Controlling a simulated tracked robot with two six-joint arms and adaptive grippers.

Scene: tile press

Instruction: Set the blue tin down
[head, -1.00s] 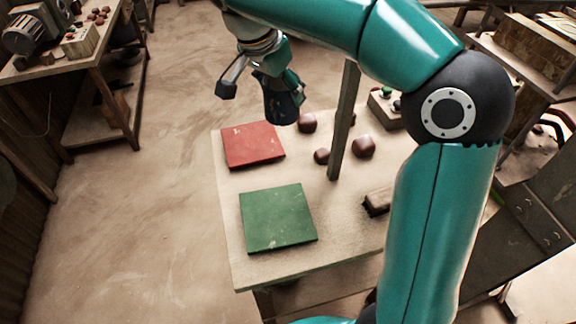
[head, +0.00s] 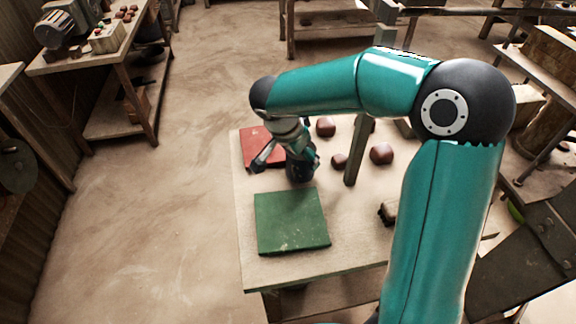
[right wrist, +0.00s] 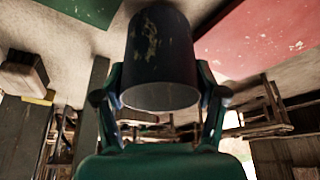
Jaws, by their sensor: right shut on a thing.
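My right gripper (head: 284,160) is shut on the blue tin (head: 300,172), a dark, worn cylinder. In the head view the tin is over the pale table, right of the red tile (head: 254,142) and just beyond the green tile (head: 291,222). In the right wrist view the tin (right wrist: 160,58) sits between both fingers, its round end facing the camera. The red tile (right wrist: 262,38) shows at upper right there and the green tile (right wrist: 88,10) at upper left. I cannot tell whether the tin touches the table. My left gripper is not in view.
A wooden post (head: 357,155) rises right of the tin. Brown lumps stand near it: one behind (head: 325,127), a small one (head: 339,160) and one to the right (head: 381,153). A brush-like block (head: 387,212) lies at the right. The table (head: 300,273) is bare along its front edge.

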